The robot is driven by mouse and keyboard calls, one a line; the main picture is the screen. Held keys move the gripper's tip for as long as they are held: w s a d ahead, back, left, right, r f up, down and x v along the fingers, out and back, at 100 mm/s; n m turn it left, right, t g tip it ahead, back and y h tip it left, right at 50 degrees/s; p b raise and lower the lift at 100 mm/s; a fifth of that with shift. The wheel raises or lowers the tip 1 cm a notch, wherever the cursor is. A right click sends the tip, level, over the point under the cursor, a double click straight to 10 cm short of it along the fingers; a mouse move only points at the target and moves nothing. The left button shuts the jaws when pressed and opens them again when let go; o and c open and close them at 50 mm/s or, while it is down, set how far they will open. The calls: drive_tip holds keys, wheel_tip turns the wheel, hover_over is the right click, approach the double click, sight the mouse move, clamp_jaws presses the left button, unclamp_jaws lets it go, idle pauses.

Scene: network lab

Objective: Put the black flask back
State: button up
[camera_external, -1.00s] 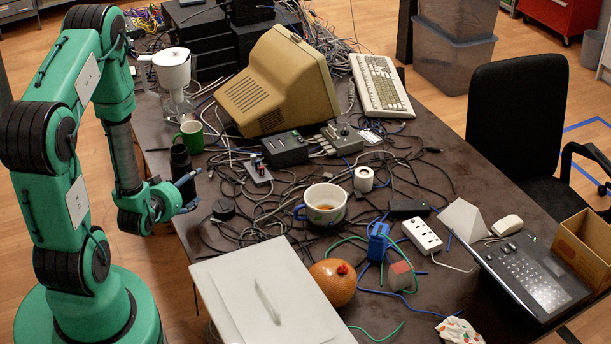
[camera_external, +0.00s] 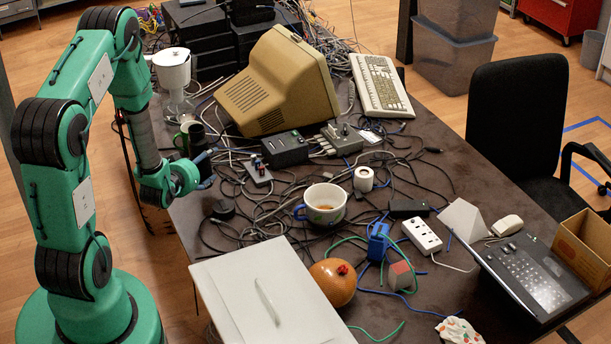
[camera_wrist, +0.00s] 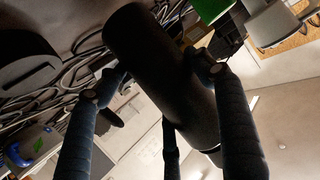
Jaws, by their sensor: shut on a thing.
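The black flask (camera_external: 197,138) is upright at the left side of the cluttered table, in front of the green mug and partly hiding it. My gripper (camera_external: 204,172) is shut on the flask low on its body. In the wrist view the flask (camera_wrist: 160,75) runs slantwise between my dark fingers (camera_wrist: 155,88). I cannot tell whether its base touches the table or hangs just above it.
The green mug (camera_external: 182,143) is close behind the flask. A white dripper on a glass jug (camera_external: 173,70) stands farther back. Cables (camera_external: 262,214), a power adapter box (camera_external: 285,149) and a blue-white cup (camera_external: 322,204) lie to the right. The table's left edge is nearby.

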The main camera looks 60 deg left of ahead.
drive_tip(key=shift+w+a+f, duration=0.15)
drive_tip(key=shift+w+a, duration=1.15)
drive_tip(key=shift+a, duration=0.2)
drive_tip(key=shift+f+b, duration=0.6)
drive_tip(key=shift+f, duration=1.1)
drive_tip(key=shift+f, duration=0.2)
drive_tip(key=o, duration=1.7)
drive_tip(key=shift+r, duration=0.1)
drive_tip(key=shift+r, duration=0.1)
drive_tip(key=p+v, duration=0.1)
drive_tip(key=v, duration=1.1)
drive_tip(key=shift+s+d+p, duration=0.1)
drive_tip(key=shift+p, duration=0.2)
